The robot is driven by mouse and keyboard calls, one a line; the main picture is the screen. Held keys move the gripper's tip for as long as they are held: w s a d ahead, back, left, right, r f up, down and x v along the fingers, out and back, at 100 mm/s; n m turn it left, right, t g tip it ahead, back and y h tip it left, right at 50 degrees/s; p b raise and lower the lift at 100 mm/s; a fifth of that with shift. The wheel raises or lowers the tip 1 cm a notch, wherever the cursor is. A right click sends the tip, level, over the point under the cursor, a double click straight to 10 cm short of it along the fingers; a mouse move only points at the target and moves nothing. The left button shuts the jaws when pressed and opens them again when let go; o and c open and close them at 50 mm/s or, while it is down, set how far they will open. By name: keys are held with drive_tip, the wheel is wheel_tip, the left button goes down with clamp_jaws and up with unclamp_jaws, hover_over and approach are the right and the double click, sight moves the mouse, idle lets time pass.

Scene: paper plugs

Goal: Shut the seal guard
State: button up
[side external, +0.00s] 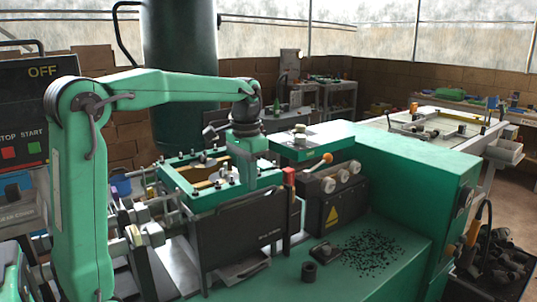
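A green-framed machine station (170,182) stands at centre left, with tan rounded parts (203,172) inside its frame. A dark upright panel (243,240) with small lettering covers its front. I cannot tell for certain which part is the seal guard, or whether it is open or shut. My green arm reaches over the station from the left. My gripper (248,172) points down at the right part of the frame, close to it or touching it. Its fingertips are not clear against the green frame, so its opening and any hold do not show.
A green cabinet (410,185) stands to the right, with an orange-tipped lever (320,163) and knobs beside the station. Black bits (370,250) and a small dark ring (309,271) lie on the green bench top. A control panel (38,110) reads OFF at left.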

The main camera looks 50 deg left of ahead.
sight(248, 195)
drive_tip(key=shift+f, duration=0.15)
drive_tip(key=shift+f, duration=1.85)
clamp_jaws()
drive_tip(key=shift+d+r, duration=0.1)
drive_tip(key=shift+r, duration=0.55)
unclamp_jaws()
drive_tip(key=shift+f, duration=0.1)
